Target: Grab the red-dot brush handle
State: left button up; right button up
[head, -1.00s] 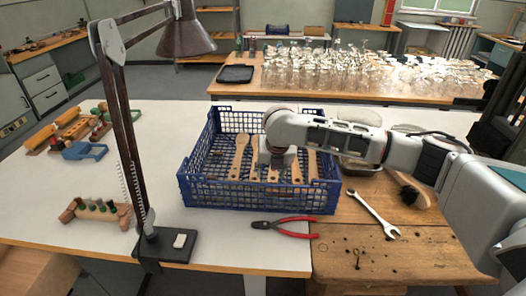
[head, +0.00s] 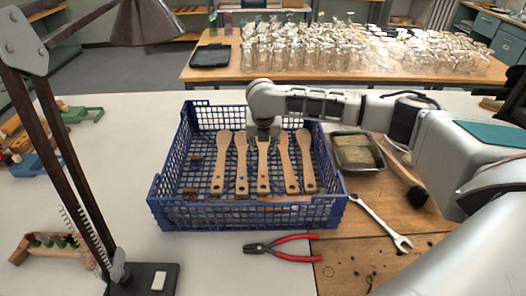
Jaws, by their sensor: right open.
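Several wooden brush handles lie side by side in a blue plastic crate (head: 157,207). The red-dot brush handle (head: 263,182) is the middle one, with a small red dot near its lower end. My right gripper (head: 263,139) is open and points down over the upper part of this handle, hiding its far end. I cannot tell whether the fingers touch it. A handle with a blue dot (head: 241,171) lies just to its left. My left gripper is not in view.
Red-handled pliers (head: 283,245) lie in front of the crate. A wrench (head: 380,222) and a metal tray (head: 357,153) are to the right. A desk lamp (head: 70,150) stands at the left. White tabletop is clear between lamp and crate.

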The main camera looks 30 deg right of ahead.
aim_at(263, 157)
jog(key=x, duration=0.4)
jog(key=b+x, duration=0.1)
jog(key=x, duration=0.1)
jog(key=shift+s+a+f, duration=0.2)
jog(key=shift+s+f, duration=0.1)
jog(key=shift+w+d+f, duration=0.1)
jog(key=shift+w, duration=0.05)
jog(key=shift+f+p, duration=0.15)
jog(key=shift+p, duration=0.2)
grip_shut()
